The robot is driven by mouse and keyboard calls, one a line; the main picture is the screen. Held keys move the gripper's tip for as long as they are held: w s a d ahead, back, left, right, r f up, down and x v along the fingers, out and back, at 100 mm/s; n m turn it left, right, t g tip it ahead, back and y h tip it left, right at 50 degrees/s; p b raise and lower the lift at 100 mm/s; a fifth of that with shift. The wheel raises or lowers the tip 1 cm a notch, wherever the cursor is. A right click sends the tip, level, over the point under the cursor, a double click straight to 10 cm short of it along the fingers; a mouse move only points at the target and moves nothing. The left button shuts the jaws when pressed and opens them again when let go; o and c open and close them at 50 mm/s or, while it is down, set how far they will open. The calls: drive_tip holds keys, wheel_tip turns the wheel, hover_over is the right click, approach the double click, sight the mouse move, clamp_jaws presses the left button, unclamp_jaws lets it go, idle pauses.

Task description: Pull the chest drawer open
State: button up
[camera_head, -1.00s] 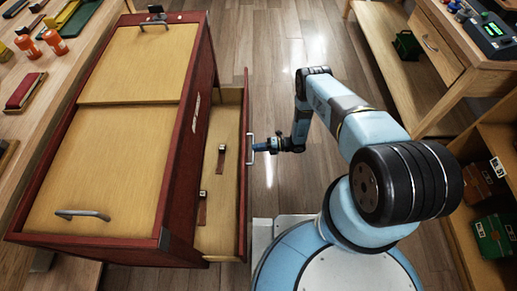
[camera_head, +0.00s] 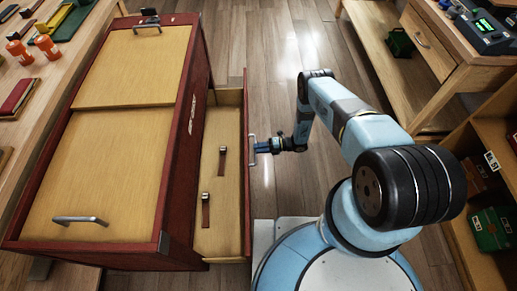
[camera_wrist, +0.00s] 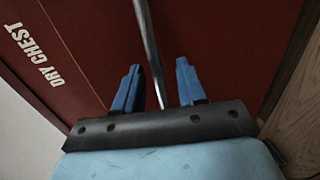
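The red chest (camera_head: 185,110) with light wooden lids stands on the left, lettered "DRY CHEST" in the wrist view (camera_wrist: 42,62). Its drawer (camera_head: 222,140) is partly pulled out on the chest's right side, and two small brown items with dark tops lie inside. The drawer front carries a metal handle (camera_head: 251,148), a bar that also shows in the wrist view (camera_wrist: 148,40). My gripper (camera_wrist: 159,85) is at the handle, its blue fingers apart with the bar running between them and a gap visible. It also shows in the head view (camera_head: 260,147).
A workbench (camera_head: 70,50) with orange bottles and a red book lies at the far left. A wooden table (camera_head: 440,70) and a shelf (camera_head: 490,150) with boxes stand on the right. Bare floor (camera_head: 262,60) lies beyond my gripper.

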drive_tip(key=v, duration=1.3)
drive_tip(key=shift+d, duration=0.35)
drive_tip(key=shift+w, duration=0.1)
